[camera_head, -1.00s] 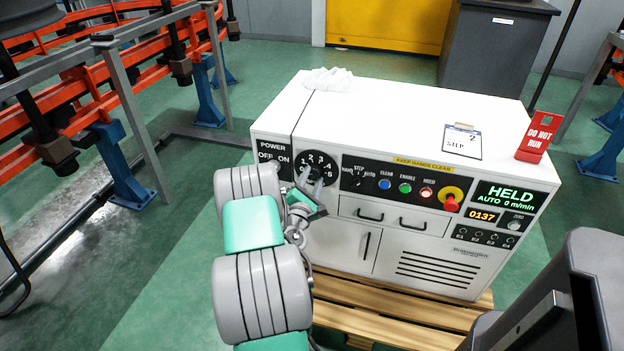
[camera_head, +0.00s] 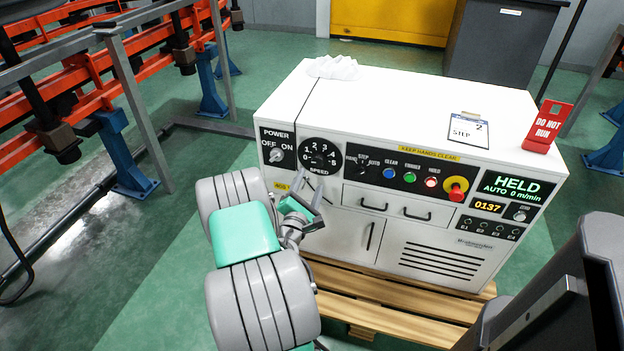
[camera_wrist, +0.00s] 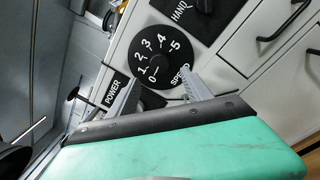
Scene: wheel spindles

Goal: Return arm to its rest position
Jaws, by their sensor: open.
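My gripper (camera_head: 307,188) is open and empty in front of the white control cabinet (camera_head: 400,110), just below the black speed dial (camera_head: 319,154). In the wrist view the two grey fingers (camera_wrist: 160,77) stand apart, with the dial (camera_wrist: 153,55) beyond them; I see nothing between them. The arm is bent, its green and grey links at the lower middle of the head view. The display (camera_head: 513,187) reads HELD, AUTO 0 m/min.
A power switch (camera_head: 277,155), coloured buttons and a red emergency stop (camera_head: 456,188) line the panel. A red DO NOT RUN sign (camera_head: 547,126) and a clipboard (camera_head: 469,130) are on top. The cabinet stands on a wooden pallet (camera_head: 380,305). Green floor to the left is open.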

